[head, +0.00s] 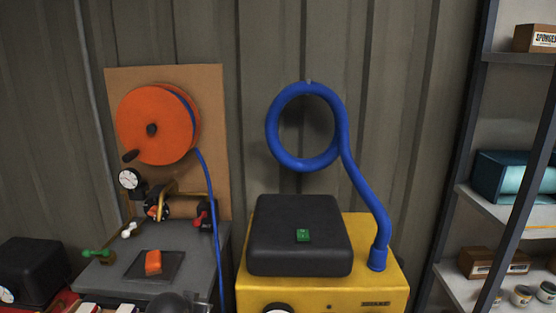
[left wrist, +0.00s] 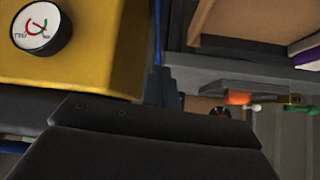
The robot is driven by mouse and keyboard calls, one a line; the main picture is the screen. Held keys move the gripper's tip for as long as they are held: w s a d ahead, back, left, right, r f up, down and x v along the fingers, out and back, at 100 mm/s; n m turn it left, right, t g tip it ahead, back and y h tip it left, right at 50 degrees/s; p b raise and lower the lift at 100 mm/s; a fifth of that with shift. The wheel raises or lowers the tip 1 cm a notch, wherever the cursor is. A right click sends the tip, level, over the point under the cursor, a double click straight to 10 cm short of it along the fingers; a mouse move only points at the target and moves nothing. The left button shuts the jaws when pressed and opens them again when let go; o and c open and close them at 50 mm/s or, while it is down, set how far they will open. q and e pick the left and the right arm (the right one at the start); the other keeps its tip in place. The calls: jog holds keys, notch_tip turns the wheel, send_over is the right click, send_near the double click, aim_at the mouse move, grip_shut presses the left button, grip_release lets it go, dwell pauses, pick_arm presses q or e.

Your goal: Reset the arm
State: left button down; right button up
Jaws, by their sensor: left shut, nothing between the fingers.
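My left gripper (left wrist: 145,122) fills the lower part of the left wrist view as a dark, blunt shape. It is shut, with nothing seen held in it. In that view the yellow box (left wrist: 85,45) with a round white-faced dial (left wrist: 42,30) lies beyond it at the upper left. I cannot tell how far apart they are. In the head view I cannot make out the left gripper for certain; a dark rounded shape at the bottom edge is unclear. My right gripper is in neither view.
The yellow box (head: 380,290) carries a black case (head: 300,255) with a green piece (head: 303,235) on top. A blue hose (head: 365,195) rises from it. Left are a grey bench (head: 205,262) with an orange block (head: 153,262) and an orange reel (head: 160,110). A shelf rack (head: 450,170) stands right.

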pick_arm(q)
jog(key=s+d+f+g, duration=0.2)
jog(key=s+f, duration=0.3)
jog(key=s, duration=0.7)
jog(key=s+d+f+g, duration=0.2)
jog(key=s+f, duration=0.4)
jog(key=s, duration=0.6)
jog(key=s+d+f+g, duration=0.2)
jog(key=s+f, duration=0.4)
jog(key=s, duration=0.6)
jog(key=shift+d+f+g+h, duration=0.2)
jog(key=shift+d+g+h, duration=0.15)
jog(key=shift+d, duration=0.55)
jog(key=shift+a, duration=0.1)
